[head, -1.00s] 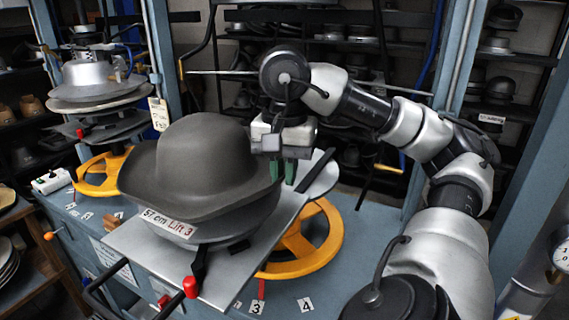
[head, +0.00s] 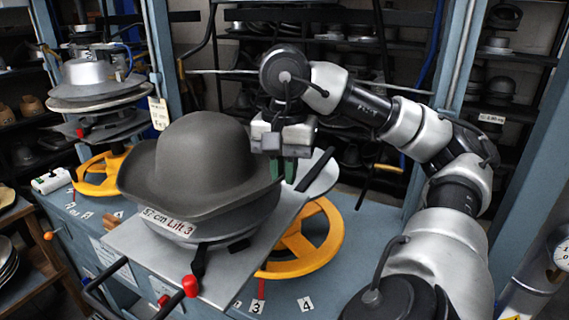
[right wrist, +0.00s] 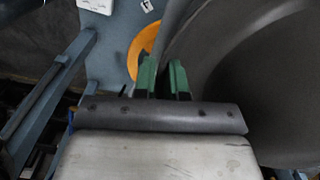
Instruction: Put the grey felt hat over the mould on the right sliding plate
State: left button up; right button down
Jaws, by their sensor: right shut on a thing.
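The grey felt hat (head: 203,152) sits upright, brim down, over the mould (head: 205,229) on the right sliding plate (head: 150,253). The mould carries a label reading "57 cm Lift 3", and the hat hides its upper part. My right gripper (head: 289,172) is at the right edge of the hat's brim, its green fingers pointing down and shut on the brim. In the right wrist view the green fingers (right wrist: 163,78) are at the edge of the hat (right wrist: 275,85), which fills the right side. My left gripper is not in view.
An orange handwheel (head: 322,240) is below the plate on the right. A red-knobbed lever (head: 190,286) stands at the plate's front. A second press with stacked metal plates (head: 97,88) and another orange wheel (head: 84,183) is at left. Shelves of moulds line the back.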

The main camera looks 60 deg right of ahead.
jog(key=shift+f, duration=0.25)
jog(key=c, duration=1.1)
grip_release()
notch_tip(320, 180, up, 11)
jog(key=p, duration=0.8)
jog(key=shift+p, duration=0.35)
jog(key=shift+f, duration=0.1)
